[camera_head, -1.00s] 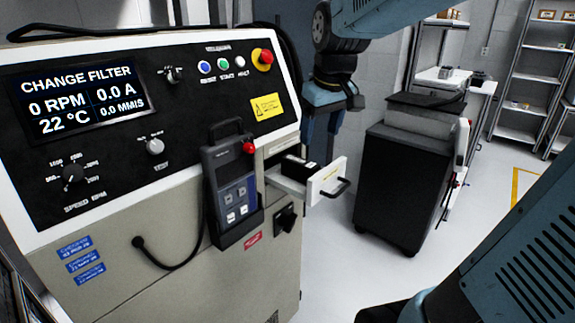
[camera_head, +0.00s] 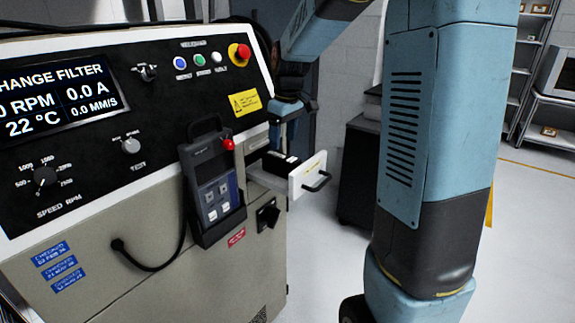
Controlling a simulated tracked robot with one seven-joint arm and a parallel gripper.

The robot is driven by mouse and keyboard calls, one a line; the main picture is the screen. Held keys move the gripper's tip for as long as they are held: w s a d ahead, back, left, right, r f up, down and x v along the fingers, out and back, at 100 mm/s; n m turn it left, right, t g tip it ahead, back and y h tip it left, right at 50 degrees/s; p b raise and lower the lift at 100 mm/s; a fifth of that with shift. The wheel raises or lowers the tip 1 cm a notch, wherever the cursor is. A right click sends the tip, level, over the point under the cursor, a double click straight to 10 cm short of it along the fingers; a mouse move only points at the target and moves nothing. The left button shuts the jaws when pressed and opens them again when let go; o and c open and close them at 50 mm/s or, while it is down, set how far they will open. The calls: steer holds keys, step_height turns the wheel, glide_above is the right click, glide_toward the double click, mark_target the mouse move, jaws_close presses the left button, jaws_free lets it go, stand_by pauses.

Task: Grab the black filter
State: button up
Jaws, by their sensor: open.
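The black filter (camera_head: 281,163) is a small dark block lying in a pulled-out drawer with a white front (camera_head: 307,175) and a black handle. The drawer sticks out of the right side of the grey test machine.
The machine's sloping panel (camera_head: 130,160) has a screen reading CHANGE FILTER. A handheld pendant (camera_head: 212,190) hangs left of the drawer, with a cable. A dark cabinet (camera_head: 357,175) stands behind my arm. Shelves (camera_head: 540,100) are at the far right.

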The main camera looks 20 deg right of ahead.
mark_target(281, 156)
steer(key=f, duration=0.6)
steer(key=w+f, duration=0.1)
steer(key=f, duration=0.2)
steer(key=shift+a, duration=0.3)
steer(key=c, duration=1.1)
steer(key=shift+r, duration=0.1)
